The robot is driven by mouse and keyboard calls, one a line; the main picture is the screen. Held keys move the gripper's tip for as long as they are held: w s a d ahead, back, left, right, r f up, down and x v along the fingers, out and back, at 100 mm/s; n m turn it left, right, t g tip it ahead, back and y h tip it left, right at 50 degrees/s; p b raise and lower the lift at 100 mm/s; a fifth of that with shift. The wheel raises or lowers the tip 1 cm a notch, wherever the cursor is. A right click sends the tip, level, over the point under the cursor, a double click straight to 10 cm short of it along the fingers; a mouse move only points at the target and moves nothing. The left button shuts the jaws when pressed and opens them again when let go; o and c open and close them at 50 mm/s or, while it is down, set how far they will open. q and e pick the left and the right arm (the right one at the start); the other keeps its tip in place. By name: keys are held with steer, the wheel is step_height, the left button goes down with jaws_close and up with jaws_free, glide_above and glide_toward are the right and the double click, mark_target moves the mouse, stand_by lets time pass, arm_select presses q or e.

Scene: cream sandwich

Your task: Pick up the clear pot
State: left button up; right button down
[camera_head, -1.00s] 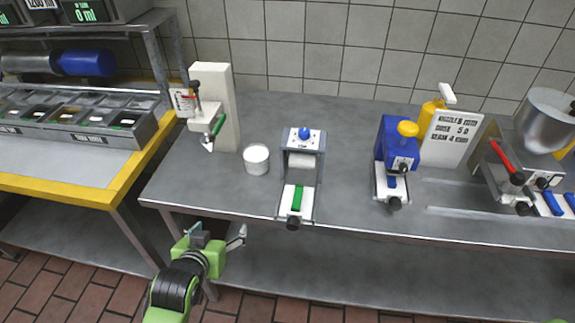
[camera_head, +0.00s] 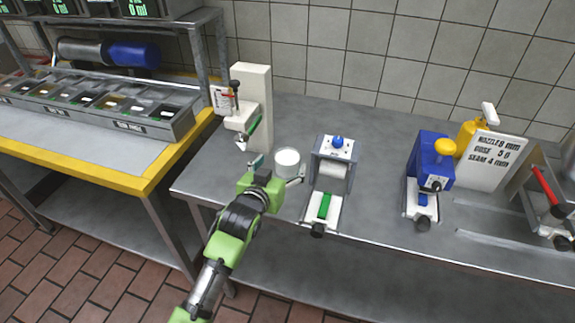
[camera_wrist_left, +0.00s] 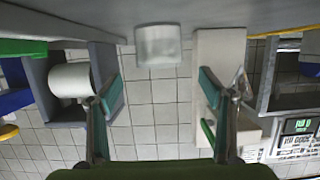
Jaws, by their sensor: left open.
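The clear pot (camera_head: 287,159), a small whitish translucent cup, stands upright on the grey steel table. My left gripper (camera_head: 278,170) is at its near side, open and empty, with one finger to the left of the pot and the other by its lower right. In the left wrist view, which is upside down, the pot (camera_wrist_left: 158,46) shows beyond the fingers, between them sideways. The gap between the open fingers (camera_wrist_left: 160,90) is wider than the pot. Contact cannot be told. My right gripper is not in view.
A cream dispenser stand (camera_head: 257,105) is close behind and left of the pot. A grey device with a blue knob (camera_head: 333,165) is close on the right. A blue device (camera_head: 430,165) and a sign (camera_head: 492,158) stand farther right. The table's front edge is near my arm.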

mark_target(291, 152)
arm_select(q)
steer(key=shift+p+x, duration=0.4)
steer(key=shift+x, duration=2.2)
steer(key=c, duration=1.4)
